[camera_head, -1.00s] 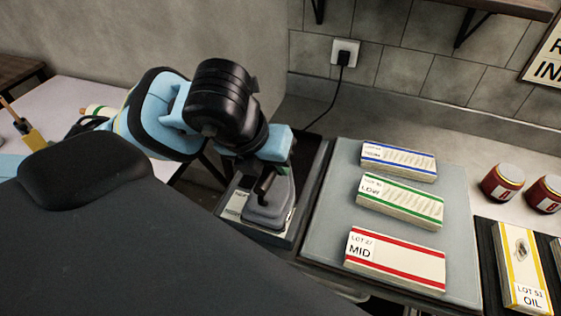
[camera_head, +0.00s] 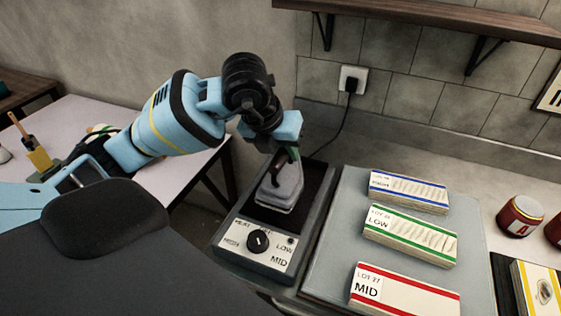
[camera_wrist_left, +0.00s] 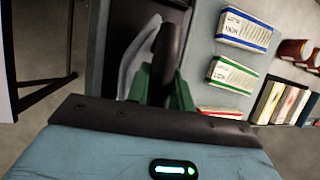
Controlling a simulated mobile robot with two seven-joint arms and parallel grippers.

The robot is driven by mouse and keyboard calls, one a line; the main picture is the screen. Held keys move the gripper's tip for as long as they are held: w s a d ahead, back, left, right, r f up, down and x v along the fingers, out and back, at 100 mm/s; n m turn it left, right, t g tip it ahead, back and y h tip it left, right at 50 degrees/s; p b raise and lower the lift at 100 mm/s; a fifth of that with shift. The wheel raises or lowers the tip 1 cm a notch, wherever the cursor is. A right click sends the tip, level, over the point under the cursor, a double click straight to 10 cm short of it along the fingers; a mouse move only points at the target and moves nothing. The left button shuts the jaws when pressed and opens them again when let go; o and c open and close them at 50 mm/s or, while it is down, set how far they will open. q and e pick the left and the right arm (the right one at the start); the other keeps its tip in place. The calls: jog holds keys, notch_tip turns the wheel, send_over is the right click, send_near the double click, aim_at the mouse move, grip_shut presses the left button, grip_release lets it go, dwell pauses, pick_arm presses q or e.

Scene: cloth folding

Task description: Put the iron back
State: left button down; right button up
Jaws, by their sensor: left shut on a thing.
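The grey iron (camera_head: 281,192) with its dark handle is at the dark bed of the iron's base unit (camera_head: 316,190); I cannot tell whether it rests there or hangs just above. My left gripper (camera_head: 288,157) is shut on the iron's handle from above. In the left wrist view, the gripper's green fingers (camera_wrist_left: 163,88) are at either side of the black handle (camera_wrist_left: 169,48), with the grey iron body (camera_wrist_left: 137,60) beside it. The base's front panel shows a black dial (camera_head: 258,242) and MID and LOW labels. My right gripper is out of view.
Right of the base, a grey pad (camera_head: 338,225) carries blue-, green- and red-striped cloth stacks, the red one (camera_head: 405,290) labelled MID. A red jar (camera_head: 520,215) stands farther right. A cord runs behind to a wall socket (camera_head: 352,80). A shelf (camera_head: 420,22) overhangs the back.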

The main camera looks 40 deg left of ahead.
aim_at(285, 168)
pick_arm(q)
jog(key=shift+w+a+r, duration=0.15)
jog(key=shift+w+a, duration=0.05)
jog(key=shift+w, duration=0.25)
jog(key=shift+w, duration=0.1)
jog(key=shift+w+a, duration=0.15)
jog(key=shift+w+f, duration=0.1)
jog(key=shift+f, duration=0.15)
jog(key=shift+a+f, duration=0.1)
jog(key=shift+f, duration=1.4)
jog(key=shift+f, duration=0.2)
jog(key=c, duration=1.5)
grip_release()
jog(key=shift+f, duration=0.1)
jog(key=o, duration=0.3)
